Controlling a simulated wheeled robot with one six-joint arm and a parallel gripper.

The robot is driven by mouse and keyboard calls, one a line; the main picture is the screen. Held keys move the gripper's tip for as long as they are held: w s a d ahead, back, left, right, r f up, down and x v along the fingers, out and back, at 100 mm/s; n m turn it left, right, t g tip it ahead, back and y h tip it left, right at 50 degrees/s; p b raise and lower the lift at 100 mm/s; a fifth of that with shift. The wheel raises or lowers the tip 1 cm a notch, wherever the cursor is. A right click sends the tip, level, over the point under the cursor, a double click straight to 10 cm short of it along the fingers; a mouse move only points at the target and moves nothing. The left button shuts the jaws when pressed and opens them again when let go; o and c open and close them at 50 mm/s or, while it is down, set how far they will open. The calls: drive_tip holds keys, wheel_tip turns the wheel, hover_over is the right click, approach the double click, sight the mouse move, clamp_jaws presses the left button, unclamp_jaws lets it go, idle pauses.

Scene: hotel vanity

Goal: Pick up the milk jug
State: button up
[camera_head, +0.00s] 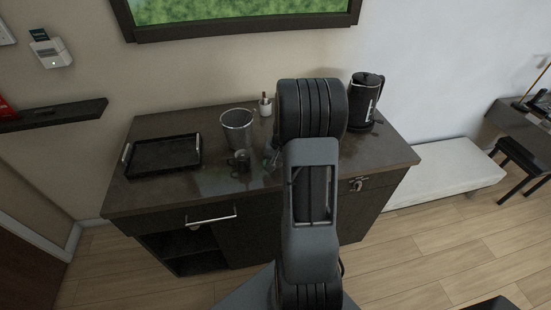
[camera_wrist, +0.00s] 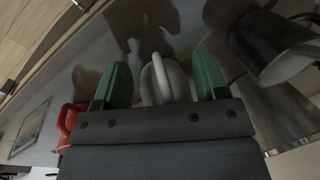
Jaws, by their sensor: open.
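A pale grey, rounded jug with an upright handle, which looks like the milk jug (camera_wrist: 165,82), shows in the wrist view between the two green fingertips of my gripper (camera_wrist: 164,82). The fingers stand apart, one on each side of it; I cannot tell whether either touches it. Its lower part is hidden behind the gripper body. In the head view my arm covers the gripper and the jug.
A red object with a handle (camera_wrist: 68,122) is left of the gripper. A metal bucket (camera_head: 237,127), dark mug (camera_head: 240,160) and black tray (camera_head: 162,156) stand left on the dark counter (camera_head: 150,197).

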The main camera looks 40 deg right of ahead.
clamp_jaws()
idle(0.6)
